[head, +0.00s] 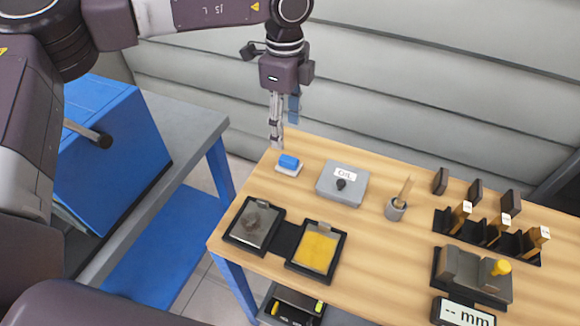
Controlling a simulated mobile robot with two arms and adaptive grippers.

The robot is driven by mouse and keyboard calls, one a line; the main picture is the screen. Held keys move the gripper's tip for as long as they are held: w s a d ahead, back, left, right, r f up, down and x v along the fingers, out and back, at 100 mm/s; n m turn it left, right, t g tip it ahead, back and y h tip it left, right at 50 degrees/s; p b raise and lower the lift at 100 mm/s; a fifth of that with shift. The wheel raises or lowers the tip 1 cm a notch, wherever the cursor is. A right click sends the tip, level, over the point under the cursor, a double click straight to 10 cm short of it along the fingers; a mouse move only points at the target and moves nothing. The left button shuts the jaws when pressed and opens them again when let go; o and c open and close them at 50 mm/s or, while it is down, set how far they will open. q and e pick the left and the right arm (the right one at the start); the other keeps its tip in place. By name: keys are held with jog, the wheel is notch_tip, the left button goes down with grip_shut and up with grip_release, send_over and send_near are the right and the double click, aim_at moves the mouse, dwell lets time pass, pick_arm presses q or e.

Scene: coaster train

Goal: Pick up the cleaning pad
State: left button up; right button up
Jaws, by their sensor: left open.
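The cleaning pad (288,161) looks like a small blue block and sits on a white base near the back left edge of the wooden table. My left gripper (277,143) points down from above, with its fingertips just up and left of the pad in the picture. It is open and holds nothing that I can see. The height gap between fingertips and pad is hard to judge. My right gripper is not in view.
A grey lidded box (342,184) stands right of the pad. A small cup (396,209) holds a wooden stick. Two black-framed trays (255,225) (316,249) lie in front. A black rack (487,233), a gauge device (472,277) and a display (463,312) fill the right side.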

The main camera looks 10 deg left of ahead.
aim_at(289, 159)
pick_arm(q)
notch_tip(289, 159, down, 4)
jog(key=b, duration=0.2)
jog(key=shift+w+r+b, duration=0.15)
jog(key=shift+b, duration=0.2)
jog(key=shift+f, duration=0.8)
jog(key=f, duration=0.1)
jog(key=f+p, duration=0.1)
jog(key=f, duration=0.1)
jog(key=f+p, duration=0.1)
jog(key=f, duration=0.1)
jog(key=shift+w+d+f, duration=0.15)
jog(key=shift+d, duration=0.1)
jog(key=shift+f, duration=0.55)
jog(key=c, duration=1.2)
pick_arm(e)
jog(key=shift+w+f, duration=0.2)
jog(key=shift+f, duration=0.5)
